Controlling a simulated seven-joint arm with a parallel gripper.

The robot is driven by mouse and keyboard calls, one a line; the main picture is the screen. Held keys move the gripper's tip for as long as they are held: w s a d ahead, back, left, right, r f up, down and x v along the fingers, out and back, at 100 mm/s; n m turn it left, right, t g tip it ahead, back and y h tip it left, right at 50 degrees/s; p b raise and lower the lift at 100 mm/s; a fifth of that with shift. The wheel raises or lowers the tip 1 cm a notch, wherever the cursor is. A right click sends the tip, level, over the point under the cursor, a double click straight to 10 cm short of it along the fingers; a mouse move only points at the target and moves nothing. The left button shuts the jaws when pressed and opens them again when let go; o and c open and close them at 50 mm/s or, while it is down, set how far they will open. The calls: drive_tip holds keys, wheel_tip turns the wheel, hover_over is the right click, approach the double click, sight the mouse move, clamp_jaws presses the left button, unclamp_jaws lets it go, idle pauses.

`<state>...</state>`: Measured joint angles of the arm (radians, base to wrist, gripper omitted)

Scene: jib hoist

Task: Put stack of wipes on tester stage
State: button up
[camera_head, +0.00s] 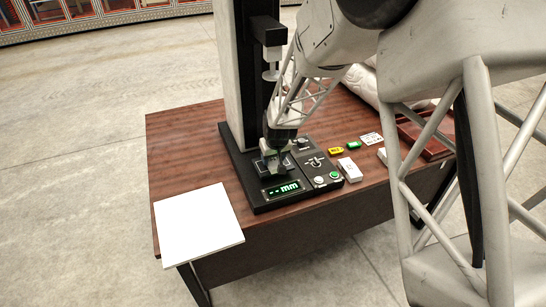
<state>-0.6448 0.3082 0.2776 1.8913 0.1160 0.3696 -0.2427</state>
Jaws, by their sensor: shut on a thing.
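My gripper (273,172) points down over the base of the black tester (263,205), just behind its green lit display (283,189). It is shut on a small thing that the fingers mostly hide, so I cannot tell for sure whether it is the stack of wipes. The tester stage (260,167) is a small dark plate with a pale edge, directly under and beside the fingers. The gap between the held thing and the stage cannot be made out. A small white block (349,169) lies on the table right of the tester.
A white square board (198,224) lies at the table's front left corner. The tester's column (232,75) and its overhead plunger (272,73) stand close to my arm. Small yellow (335,151) and green (354,146) items and a reddish tray (425,135) are at the right.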

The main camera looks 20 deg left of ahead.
drive_tip(key=shift+f, duration=0.1)
drive_tip(key=o, duration=1)
drive_tip(key=v, duration=1.2)
idle(0.5)
idle(0.4)
